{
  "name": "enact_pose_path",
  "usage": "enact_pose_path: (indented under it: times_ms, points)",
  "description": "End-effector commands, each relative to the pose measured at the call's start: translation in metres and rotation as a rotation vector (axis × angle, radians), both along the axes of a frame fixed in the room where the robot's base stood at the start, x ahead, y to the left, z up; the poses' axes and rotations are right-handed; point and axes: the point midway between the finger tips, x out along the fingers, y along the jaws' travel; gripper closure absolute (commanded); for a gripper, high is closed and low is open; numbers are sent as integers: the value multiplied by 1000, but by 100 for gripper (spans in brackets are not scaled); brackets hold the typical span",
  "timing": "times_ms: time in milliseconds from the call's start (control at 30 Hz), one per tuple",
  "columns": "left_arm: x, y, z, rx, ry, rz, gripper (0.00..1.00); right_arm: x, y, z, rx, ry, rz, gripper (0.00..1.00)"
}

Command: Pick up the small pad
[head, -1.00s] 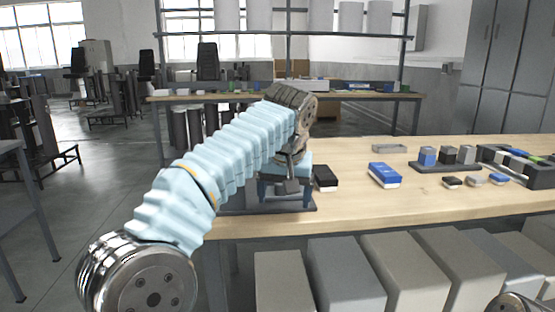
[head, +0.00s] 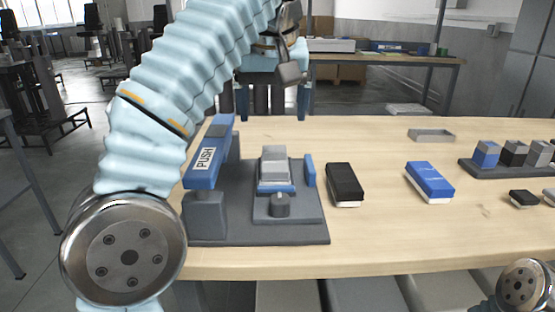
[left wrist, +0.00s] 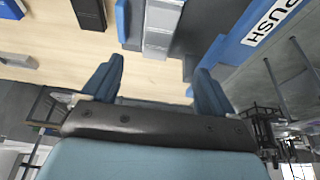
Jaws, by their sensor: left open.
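A small black pad (head: 523,198) with a pale underside lies on the wooden table at the far right. Part of another small pad (head: 549,194) is cut off by the picture's right edge. A larger black pad (head: 345,183) and a larger blue pad (head: 430,181) lie nearer the middle; the black one also shows in the left wrist view (left wrist: 88,13). I cannot tell which one the task means. My left gripper (head: 272,104) is raised behind the press fixture, its blue fingers open and empty; they also show in the left wrist view (left wrist: 157,88). My right gripper is out of view.
A grey fixture (head: 285,232) with a blue PUSH lever (head: 210,155) and a silver block (head: 274,165) stands at the table's left. A shallow grey tray (head: 432,135) and a rack of blocks (head: 470,168) are at the back right. Bare wood (head: 400,235) lies in front of the pads.

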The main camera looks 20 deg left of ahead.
Motion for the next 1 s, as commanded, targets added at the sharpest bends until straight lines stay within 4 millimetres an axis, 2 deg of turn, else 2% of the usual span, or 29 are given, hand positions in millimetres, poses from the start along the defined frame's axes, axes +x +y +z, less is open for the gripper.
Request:
enact_pose_path:
  times_ms: [400, 600, 900, 1000]
  points:
    - [22, 6, -61, 5, -4, -3, 13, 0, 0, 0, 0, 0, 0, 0]
    - [28, 7, -75, 4, -4, -2, 13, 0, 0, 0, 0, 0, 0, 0]
    - [44, 10, -115, 3, -3, -2, 13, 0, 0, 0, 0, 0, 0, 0]
    - [46, 10, -118, 2, -6, -3, 13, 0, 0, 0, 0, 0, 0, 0]
